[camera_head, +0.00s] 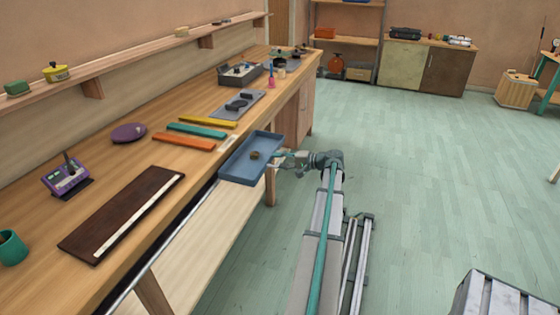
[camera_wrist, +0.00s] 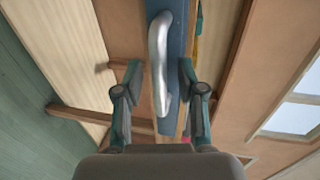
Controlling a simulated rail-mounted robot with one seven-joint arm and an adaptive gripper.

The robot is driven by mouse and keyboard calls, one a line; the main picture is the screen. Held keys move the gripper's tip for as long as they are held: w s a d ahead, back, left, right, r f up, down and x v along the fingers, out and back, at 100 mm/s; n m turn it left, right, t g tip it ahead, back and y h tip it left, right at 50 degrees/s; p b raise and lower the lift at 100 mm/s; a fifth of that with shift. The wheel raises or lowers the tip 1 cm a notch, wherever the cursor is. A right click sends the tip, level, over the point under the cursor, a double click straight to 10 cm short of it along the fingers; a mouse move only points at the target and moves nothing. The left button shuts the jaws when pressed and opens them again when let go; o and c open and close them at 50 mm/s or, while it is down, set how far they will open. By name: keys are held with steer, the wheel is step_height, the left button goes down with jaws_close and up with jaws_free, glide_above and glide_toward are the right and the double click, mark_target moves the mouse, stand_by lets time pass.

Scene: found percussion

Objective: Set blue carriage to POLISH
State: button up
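The blue carriage (camera_head: 262,170) is a shallow open blue tray at the bench's front edge, on a metal rail (camera_head: 170,235). A small brown round thing lies in it. My gripper (camera_head: 284,157) is at the carriage's right-hand outer side. In the wrist view the carriage's blue face (camera_wrist: 178,60) carries a curved silver handle (camera_wrist: 160,65). My gripper's fingers (camera_wrist: 158,68) are spread apart, one on either side of the handle, with gaps visible on both sides. I cannot make out any POLISH lettering.
Orange (camera_head: 184,141), teal (camera_head: 197,130) and yellow (camera_head: 208,121) bars lie on the bench left of the carriage. A dark brown board (camera_head: 120,215) and a purple device (camera_head: 66,177) are nearer. The floor (camera_head: 410,150) right of my arm is mostly clear.

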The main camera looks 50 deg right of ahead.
steer(key=shift+w, duration=0.1)
jaws_close()
stand_by(0.4)
